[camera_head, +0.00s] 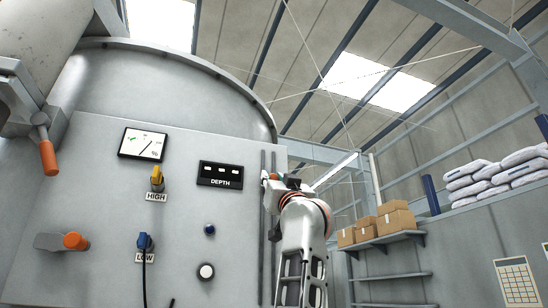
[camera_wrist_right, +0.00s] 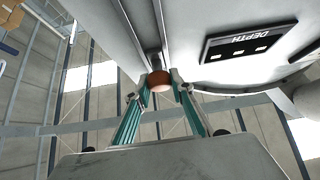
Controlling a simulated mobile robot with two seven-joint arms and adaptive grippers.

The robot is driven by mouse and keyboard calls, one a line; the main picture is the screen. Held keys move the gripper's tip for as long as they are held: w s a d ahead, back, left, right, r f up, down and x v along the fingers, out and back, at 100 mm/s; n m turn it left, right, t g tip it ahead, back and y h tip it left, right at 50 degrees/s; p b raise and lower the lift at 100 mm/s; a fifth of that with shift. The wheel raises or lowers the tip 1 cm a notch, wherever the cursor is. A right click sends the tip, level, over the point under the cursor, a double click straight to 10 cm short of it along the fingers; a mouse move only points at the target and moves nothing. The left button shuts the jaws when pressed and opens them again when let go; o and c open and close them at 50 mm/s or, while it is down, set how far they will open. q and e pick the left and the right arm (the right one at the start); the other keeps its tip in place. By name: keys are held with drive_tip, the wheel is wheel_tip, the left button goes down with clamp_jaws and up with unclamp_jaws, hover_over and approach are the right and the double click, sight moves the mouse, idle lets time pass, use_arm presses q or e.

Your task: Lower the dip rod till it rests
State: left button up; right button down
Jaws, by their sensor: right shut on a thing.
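The dip rod's orange-brown knob (camera_wrist_right: 160,80) sits between the two teal fingers of my right gripper (camera_wrist_right: 162,86) in the right wrist view. The gripper is shut on it. A short grey piece of the rod (camera_wrist_right: 153,60) shows beyond the knob, between two long rails. In the head view my right gripper (camera_head: 275,180) is at the panel's right edge, beside the dark vertical rails (camera_head: 262,225); its fingers are small there and partly hidden by my arm. The DEPTH display (camera_head: 220,175) is just left of it, with small white marks. The rod's lower end cannot be seen.
Shelves with boxes (camera_head: 396,218) stand farther right.

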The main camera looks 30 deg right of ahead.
drive_tip(key=shift+f+b, duration=3.05)
drive_tip(key=shift+f, duration=2.65)
drive_tip(key=c, duration=1.7)
unclamp_jaws()
drive_tip(key=v, duration=1.2)
